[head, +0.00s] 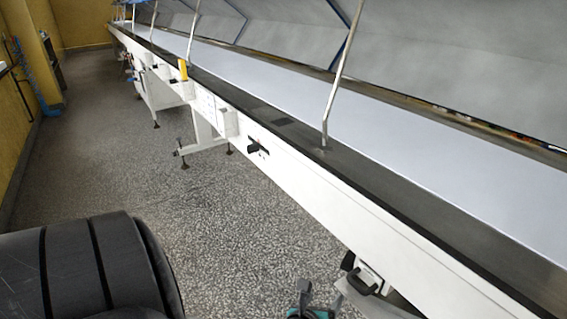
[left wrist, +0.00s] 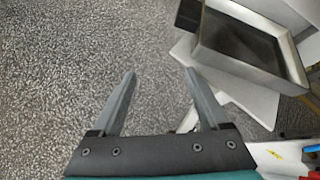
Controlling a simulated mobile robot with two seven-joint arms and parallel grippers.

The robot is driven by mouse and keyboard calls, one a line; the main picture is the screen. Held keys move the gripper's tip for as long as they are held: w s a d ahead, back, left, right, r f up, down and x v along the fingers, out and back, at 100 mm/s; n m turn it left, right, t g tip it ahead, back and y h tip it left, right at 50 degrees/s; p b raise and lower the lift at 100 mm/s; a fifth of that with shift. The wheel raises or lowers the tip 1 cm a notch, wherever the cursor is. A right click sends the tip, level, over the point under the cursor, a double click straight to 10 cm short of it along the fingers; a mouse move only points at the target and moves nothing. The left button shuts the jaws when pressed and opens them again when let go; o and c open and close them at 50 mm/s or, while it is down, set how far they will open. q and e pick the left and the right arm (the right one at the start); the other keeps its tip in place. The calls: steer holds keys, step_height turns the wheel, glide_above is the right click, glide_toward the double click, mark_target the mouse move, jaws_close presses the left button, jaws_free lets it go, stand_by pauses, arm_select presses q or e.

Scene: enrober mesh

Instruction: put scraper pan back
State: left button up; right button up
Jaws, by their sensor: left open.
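A shallow rectangular metal pan (left wrist: 240,42), which looks like the scraper pan, shows at the upper right of the left wrist view. It is open-topped, looks empty, and sits tilted in the picture against white machine parts. My left gripper (left wrist: 159,78) is open, with bare floor between its fingers. The pan is apart from it, beyond and to the right of the right-hand finger. In the head view my left gripper (head: 318,301) is only partly visible at the bottom edge, below the conveyor's side. My right gripper is not in view.
A long white conveyor (head: 300,177) with a pale belt (head: 400,135) runs from lower right to upper left. Bent metal rods stand along it. A black handle (head: 366,286) is on its side near my gripper. The speckled floor (head: 225,215) to the left is clear.

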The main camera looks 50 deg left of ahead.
arm_select(q)
steer(key=s+d+f+n+g+h, duration=0.2)
steer(key=s+d+f+n+g, duration=0.2)
steer(key=s+f+n, duration=0.6)
steer(key=s+d+f+n+g+h, duration=0.2)
steer(key=s+d+f+n+g, duration=0.2)
steer(key=s+f+n, duration=0.6)
step_height(320, 180, down, 3)
steer(key=n, duration=0.5)
steer(key=shift+s+d+f, duration=0.15)
steer(key=shift+d+f, duration=0.05)
steer(key=shift+d, duration=0.2)
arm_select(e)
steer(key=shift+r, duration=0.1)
arm_select(q)
steer(key=s+a+p, duration=0.3)
steer(key=s, duration=0.2)
steer(key=shift+s+a+f+p, duration=0.2)
steer(key=shift+a+f+p, duration=0.1)
steer(key=shift+f, duration=0.15)
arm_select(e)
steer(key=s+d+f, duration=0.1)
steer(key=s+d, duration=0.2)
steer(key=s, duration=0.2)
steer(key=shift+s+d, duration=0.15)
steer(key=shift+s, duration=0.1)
